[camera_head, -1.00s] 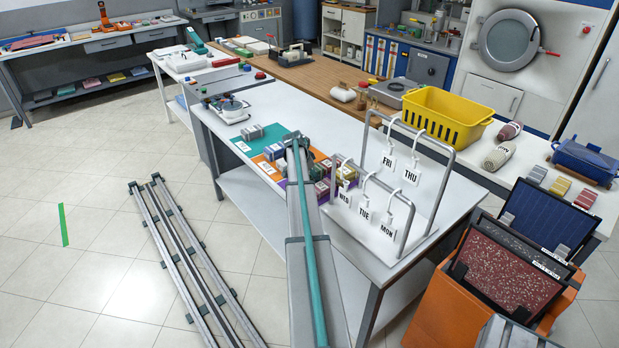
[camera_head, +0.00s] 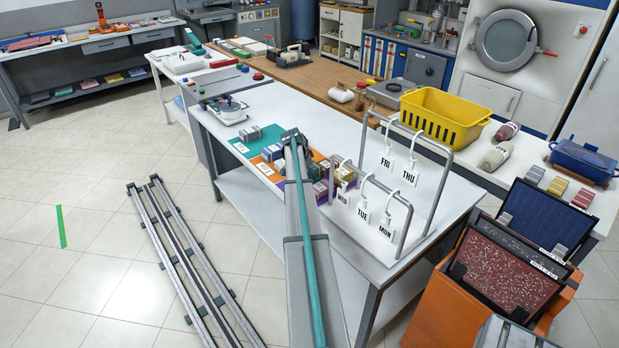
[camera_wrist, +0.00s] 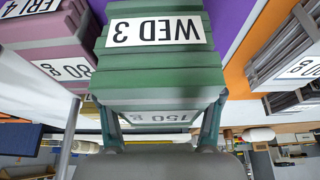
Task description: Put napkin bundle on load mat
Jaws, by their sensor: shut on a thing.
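In the wrist view, my gripper (camera_wrist: 160,125) is shut on a green napkin bundle (camera_wrist: 150,75), with one finger on each side. The bundle is a stack of flat layers with tags reading "WED 3" and "150 g". It is over or on a purple mat (camera_wrist: 225,15); I cannot tell whether it touches. In the head view my arm hides the gripper and most of this bundle. An orange mat (camera_head: 266,169) and a teal mat (camera_head: 240,148) lie on the white table. I cannot tell which mat is the load mat.
A pink bundle (camera_wrist: 60,50) is close beside the held one, and grey bundles (camera_wrist: 290,50) sit on the orange mat. More grey bundles (camera_head: 251,133) lie on the teal mat. A rack with day tags (camera_head: 363,211) stands at right, before a yellow basket (camera_head: 440,118).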

